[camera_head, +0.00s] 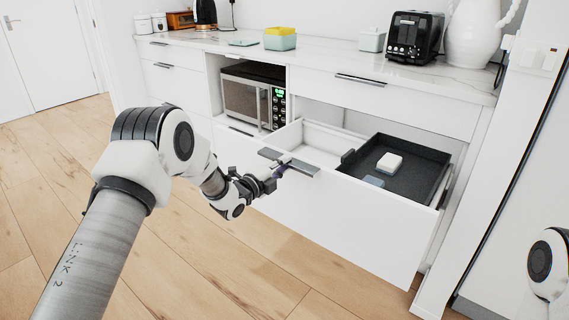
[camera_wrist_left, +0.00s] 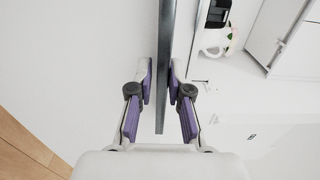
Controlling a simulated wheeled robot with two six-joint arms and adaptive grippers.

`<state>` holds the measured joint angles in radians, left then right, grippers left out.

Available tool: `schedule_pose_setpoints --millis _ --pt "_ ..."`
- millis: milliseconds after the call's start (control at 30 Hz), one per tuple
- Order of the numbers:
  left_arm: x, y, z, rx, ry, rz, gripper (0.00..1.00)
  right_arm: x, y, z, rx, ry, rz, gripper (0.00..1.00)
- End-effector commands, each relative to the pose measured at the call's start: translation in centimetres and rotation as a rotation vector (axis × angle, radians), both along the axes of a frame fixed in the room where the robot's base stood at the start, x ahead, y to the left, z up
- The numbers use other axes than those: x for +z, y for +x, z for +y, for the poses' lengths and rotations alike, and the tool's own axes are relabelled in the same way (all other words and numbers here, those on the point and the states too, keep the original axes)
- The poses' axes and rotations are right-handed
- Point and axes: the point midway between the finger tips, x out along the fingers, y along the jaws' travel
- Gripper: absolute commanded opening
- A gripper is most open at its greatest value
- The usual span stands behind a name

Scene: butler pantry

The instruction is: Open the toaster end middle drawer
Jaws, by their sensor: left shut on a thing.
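The middle drawer (camera_head: 330,218) at the toaster end is pulled well out, its white front standing away from the cabinet below the black toaster (camera_head: 414,37). My left gripper (camera_head: 280,169) is at the grey bar handle (camera_head: 303,166) on the drawer front's top edge, near the handle's left part. In the left wrist view the gripper (camera_wrist_left: 160,82) has its purple-padded fingers on either side of the handle (camera_wrist_left: 164,110), shut on it. My right gripper is not in view.
A dark tray (camera_head: 431,162) in the drawer holds a pale block (camera_head: 389,162) and a blue-grey one (camera_head: 374,181). A microwave (camera_head: 243,97) stands in the niche to the left. The closed top drawer (camera_head: 405,98) is above. The wooden floor (camera_head: 190,270) in front is clear.

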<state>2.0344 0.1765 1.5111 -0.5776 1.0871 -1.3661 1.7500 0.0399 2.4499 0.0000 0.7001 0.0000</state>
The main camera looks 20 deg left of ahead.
Motion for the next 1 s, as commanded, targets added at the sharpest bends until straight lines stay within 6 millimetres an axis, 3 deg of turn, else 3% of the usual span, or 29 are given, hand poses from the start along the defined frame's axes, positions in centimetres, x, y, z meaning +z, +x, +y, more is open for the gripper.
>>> schedule_pose_setpoints --millis 267,300,333,733,867,1000 --pt "-0.2 -0.1 0.0 -0.001 0.001 0.004 0.00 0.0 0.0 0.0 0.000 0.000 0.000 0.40" --pt "-0.2 -0.1 0.0 -0.001 0.001 0.004 0.32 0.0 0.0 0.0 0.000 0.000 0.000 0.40" --pt "-0.2 0.0 0.0 -0.001 0.001 0.004 0.43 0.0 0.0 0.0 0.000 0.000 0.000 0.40" --pt "-0.1 -0.7 0.3 0.001 0.000 0.003 0.44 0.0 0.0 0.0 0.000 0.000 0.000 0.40" --pt "0.0 -3.0 1.2 0.001 -0.002 0.004 0.44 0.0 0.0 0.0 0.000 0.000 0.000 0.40" --pt "-0.1 -6.5 2.5 0.003 -0.004 0.005 0.44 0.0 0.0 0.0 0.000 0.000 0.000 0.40"
